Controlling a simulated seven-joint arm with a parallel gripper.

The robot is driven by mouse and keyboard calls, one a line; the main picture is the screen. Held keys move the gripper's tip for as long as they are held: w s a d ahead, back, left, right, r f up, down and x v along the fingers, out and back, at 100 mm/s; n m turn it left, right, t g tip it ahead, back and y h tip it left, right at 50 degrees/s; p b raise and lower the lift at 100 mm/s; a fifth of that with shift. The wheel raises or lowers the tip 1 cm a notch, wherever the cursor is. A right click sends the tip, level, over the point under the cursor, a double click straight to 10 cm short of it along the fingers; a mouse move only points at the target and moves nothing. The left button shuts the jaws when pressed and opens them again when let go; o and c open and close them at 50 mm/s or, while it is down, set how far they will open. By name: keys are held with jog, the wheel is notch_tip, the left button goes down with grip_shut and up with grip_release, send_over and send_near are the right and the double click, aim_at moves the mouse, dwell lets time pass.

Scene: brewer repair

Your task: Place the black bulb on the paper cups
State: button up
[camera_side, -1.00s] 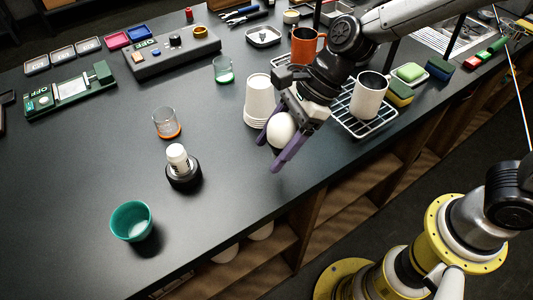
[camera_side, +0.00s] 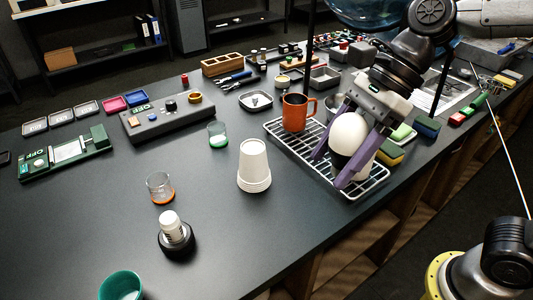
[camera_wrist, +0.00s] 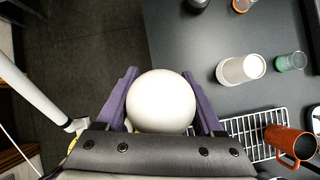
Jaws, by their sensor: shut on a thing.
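My gripper (camera_side: 338,162) is shut on a round white bulb (camera_side: 349,131), above the wire rack and to the right of the paper cups. In the wrist view the white bulb (camera_wrist: 160,101) sits between the purple fingers. The paper cups (camera_side: 254,160) stand as an upside-down white stack on the dark counter, with nothing on top. They also show in the wrist view (camera_wrist: 242,69). A round black thing with a white ribbed top (camera_side: 175,236), which looks like the black bulb with its cap up, stands on the counter left of the cups.
The wire rack (camera_side: 290,145) carries an orange mug (camera_side: 295,113); a white mug behind my gripper is mostly hidden. A glass beaker (camera_side: 160,187), a green-bottomed glass (camera_side: 217,134) and a teal cup (camera_side: 121,285) stand on the counter. The counter before the cups is clear.

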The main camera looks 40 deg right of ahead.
jog(key=w+d+r+m+t, duration=0.1)
jog(key=w+d+r, duration=0.2)
jog(key=w+r, duration=0.45)
send_over(245, 148)
jog(key=s, duration=0.1)
jog(key=f, duration=1)
jog(key=shift+s+d+f, duration=0.1)
jog(key=shift+d+f, duration=0.15)
jog(key=shift+d, duration=0.1)
jog(key=shift+w+a+f, duration=0.2)
jog(key=shift+w+f, duration=0.3)
jog(key=shift+f, duration=0.1)
jog(key=shift+w+a+f, duration=0.1)
jog(key=shift+w+f, duration=0.05)
jog(key=shift+f, duration=1.55)
jog(key=shift+f, duration=0.2)
jog(key=o, duration=1.5)
jog(key=shift+c, duration=0.2)
jog(key=shift+r, duration=0.1)
